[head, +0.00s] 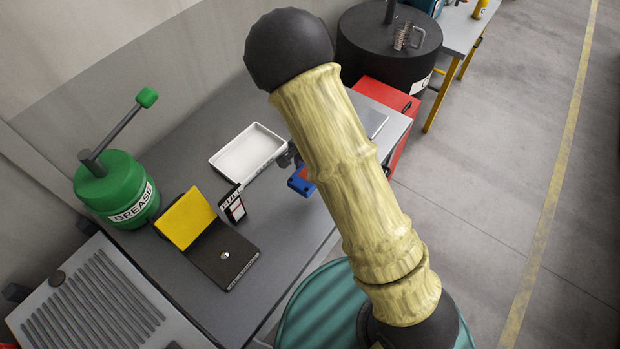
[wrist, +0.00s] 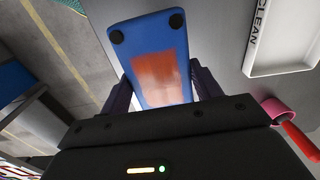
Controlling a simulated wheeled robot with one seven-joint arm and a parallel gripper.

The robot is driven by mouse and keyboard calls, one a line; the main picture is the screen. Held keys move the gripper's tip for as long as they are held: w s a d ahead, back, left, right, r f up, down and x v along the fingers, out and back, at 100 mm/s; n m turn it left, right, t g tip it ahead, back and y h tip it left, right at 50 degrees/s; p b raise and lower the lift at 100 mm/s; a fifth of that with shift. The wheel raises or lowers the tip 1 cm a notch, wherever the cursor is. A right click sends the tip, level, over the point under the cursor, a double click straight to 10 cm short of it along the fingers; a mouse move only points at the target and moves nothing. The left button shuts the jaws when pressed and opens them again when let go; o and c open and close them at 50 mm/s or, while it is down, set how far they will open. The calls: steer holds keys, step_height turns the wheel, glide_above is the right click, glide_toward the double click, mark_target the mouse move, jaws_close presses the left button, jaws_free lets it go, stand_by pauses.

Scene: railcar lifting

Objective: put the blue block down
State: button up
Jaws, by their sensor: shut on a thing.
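The blue block (wrist: 150,62) has a worn orange-red patch on its face and two black round spots at one end. My gripper (wrist: 163,88) is shut on it, with a dark finger on each side. In the head view the block (head: 301,182) shows as a small blue piece over the grey table, just right of the white tray. My gripper (head: 289,156) is mostly hidden there behind my sleeved arm. The gap between block and tabletop cannot be told.
A white tray (head: 218,161), empty where visible, lies on the grey table (head: 190,277); the wrist view shows "CLEAN" on its rim (wrist: 256,20). Front tabletop is clear.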

steer(key=shift+w, duration=0.4)
steer(key=shift+s, duration=0.25)
steer(key=shift+f, duration=0.2)
steer(key=f, duration=0.4)
steer(key=f+p, duration=0.1)
steer(key=shift+w+f, duration=0.25)
steer(key=shift+f, duration=0.15)
steer(key=shift+s+a, duration=0.1)
steer(key=shift+s, duration=0.15)
step_height(320, 180, down, 4)
steer(key=shift+r, duration=0.25)
steer(key=shift+f, duration=0.1)
